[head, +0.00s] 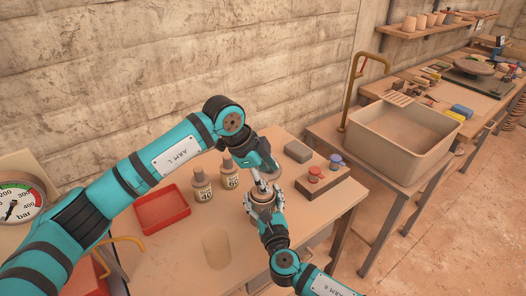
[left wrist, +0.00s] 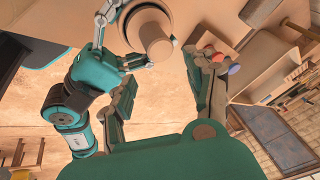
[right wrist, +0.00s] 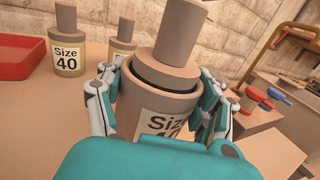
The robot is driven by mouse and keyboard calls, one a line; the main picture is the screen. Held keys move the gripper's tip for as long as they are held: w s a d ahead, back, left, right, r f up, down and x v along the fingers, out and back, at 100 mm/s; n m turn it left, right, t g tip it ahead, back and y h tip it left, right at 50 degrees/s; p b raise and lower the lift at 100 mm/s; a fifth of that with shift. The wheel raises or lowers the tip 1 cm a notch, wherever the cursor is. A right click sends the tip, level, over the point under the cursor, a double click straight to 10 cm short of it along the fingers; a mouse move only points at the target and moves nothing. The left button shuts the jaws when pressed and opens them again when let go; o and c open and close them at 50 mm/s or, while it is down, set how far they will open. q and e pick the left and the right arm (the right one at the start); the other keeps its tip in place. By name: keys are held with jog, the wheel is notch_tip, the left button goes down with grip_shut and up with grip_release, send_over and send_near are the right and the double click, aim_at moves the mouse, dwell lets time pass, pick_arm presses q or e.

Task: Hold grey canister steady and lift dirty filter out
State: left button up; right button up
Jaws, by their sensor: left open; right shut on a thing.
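The canister (right wrist: 165,115), tan-grey in this light, stands upright on the table with a "Size" label whose number is partly hidden. The filter (right wrist: 177,35), a brownish cylinder with a narrower top stub, sits inside it, with a dark gap around it at the rim. My right gripper (right wrist: 160,100) is shut on the canister, one finger on each side. My left gripper (head: 263,183) is open above the canister; in the left wrist view its fingers (left wrist: 168,62) are apart, with the filter's round top (left wrist: 159,48) between and beyond them. The head view mostly hides the filter behind the grippers.
Two "Size" bottles (head: 202,186) (head: 229,171) stand left of the canister. A red tray (head: 162,207) lies farther left, and a clear cylinder (head: 216,250) nearer me. A block with red and blue knobs (head: 322,181) and a grey block (head: 298,151) are right. A sink (head: 400,140) stands beyond.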

pick_arm(q)
notch_tip(320, 180, up, 2)
jog(key=w+r+m+g+y, duration=0.1)
jog(key=m+g+y, duration=0.1)
jog(key=m+y, duration=0.25)
jog(key=m, duration=0.2)
send_near(263, 195)
jog(key=f, duration=0.2)
jog(key=w+f, duration=0.1)
jog(key=f, duration=0.4)
jog(key=shift+w+d+f, duration=0.15)
jog(key=shift+w+f, duration=0.15)
jog(key=shift+r, duration=0.1)
grip_shut()
